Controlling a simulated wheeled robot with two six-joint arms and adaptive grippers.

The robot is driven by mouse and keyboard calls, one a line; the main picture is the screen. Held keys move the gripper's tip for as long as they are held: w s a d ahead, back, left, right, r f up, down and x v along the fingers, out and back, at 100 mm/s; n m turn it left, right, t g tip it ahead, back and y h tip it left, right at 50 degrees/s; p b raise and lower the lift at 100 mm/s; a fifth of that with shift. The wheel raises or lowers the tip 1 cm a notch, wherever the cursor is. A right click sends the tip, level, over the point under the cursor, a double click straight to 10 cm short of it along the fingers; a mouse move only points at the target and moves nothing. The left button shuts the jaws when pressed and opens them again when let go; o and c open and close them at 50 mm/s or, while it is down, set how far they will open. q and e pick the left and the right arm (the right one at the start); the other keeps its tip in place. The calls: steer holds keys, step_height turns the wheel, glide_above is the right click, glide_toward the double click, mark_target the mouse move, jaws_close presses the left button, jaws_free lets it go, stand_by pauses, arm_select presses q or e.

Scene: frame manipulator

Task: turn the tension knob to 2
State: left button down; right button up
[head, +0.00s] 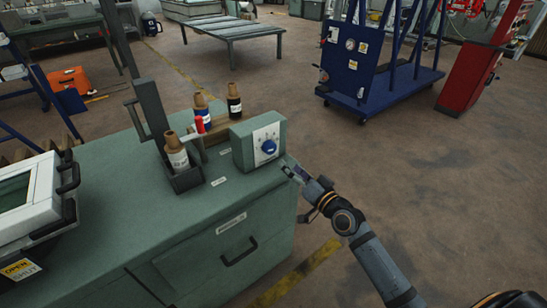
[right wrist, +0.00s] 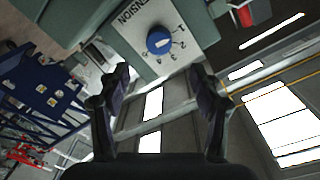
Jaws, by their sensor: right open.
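The blue tension knob (head: 269,147) is on the white plate of a green box (head: 243,150) on the workbench. In the right wrist view the knob (right wrist: 158,41) sits by the word TENSION, with numbers 1 to 5 curving around one side. It bears a small white mark, but I cannot tell which number it points at. My right gripper (head: 291,171) is just right of and below the knob, apart from it. In the right wrist view its two fingers (right wrist: 160,82) are spread and empty, with the knob beyond the gap. My left gripper is not in view.
The green workbench (head: 190,235) carries several bottles, such as the dark one (head: 234,101), left of and behind the box. An upright grey-green lever (head: 148,110) stands there too. A white-framed case (head: 30,200) is at the left.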

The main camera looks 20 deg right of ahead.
mark_target(272, 149)
steer(key=b+x, duration=0.1)
steer(key=x, duration=0.9)
steer(key=shift+w, duration=0.2)
steer(key=c, duration=1.2)
